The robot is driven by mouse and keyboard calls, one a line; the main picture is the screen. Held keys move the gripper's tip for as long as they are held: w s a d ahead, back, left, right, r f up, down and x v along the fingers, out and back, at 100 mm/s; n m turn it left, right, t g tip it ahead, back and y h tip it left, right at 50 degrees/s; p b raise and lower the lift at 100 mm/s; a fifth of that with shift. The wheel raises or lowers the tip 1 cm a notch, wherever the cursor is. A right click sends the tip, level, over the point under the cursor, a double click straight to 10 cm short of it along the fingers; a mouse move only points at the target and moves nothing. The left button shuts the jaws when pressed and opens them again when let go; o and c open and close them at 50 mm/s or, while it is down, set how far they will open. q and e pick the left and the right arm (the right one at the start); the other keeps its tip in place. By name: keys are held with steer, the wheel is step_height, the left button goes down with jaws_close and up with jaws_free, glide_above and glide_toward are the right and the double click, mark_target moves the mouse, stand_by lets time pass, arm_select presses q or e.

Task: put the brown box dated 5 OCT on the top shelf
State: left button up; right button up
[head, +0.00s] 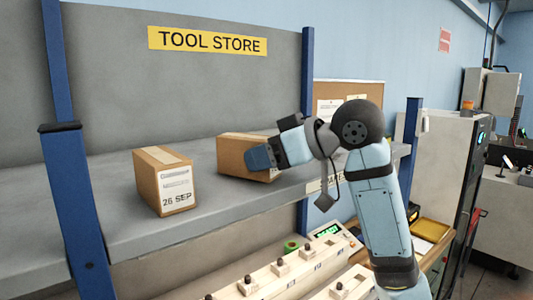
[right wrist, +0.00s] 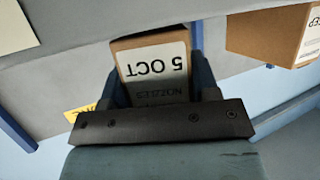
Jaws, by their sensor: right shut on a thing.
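The brown box dated 5 OCT (head: 236,152) is at the shelf with the TOOL STORE sign, right of another brown box. My right gripper (head: 262,158) is shut on it from the front right. In the right wrist view the 5 OCT label (right wrist: 152,68) shows upside down between the two fingers (right wrist: 155,85). The grey shelf (head: 115,208) lies beneath the box; I cannot tell whether the box's underside rests on it. My left gripper is not in view.
A brown box dated 26 SEP (head: 164,180) stands on the shelf to the left; it also shows in the right wrist view (right wrist: 268,32). Blue posts (head: 75,200) bound the shelf. Shelf room is free at the far left.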

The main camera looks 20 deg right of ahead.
steer(key=shift+f, duration=0.3)
steer(key=o, duration=1.1)
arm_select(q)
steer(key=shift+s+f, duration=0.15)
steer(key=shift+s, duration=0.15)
arm_select(e)
steer(key=shift+r, duration=0.15)
steer(key=shift+s+d, duration=0.2)
arm_select(q)
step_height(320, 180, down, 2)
steer(key=b, duration=0.3)
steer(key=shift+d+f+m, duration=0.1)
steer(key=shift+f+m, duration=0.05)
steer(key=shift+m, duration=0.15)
arm_select(e)
steer(key=v, duration=1.1)
steer(key=shift+s+d+r, duration=0.15)
steer(key=shift+s+r, duration=0.05)
steer(key=shift+s, duration=0.05)
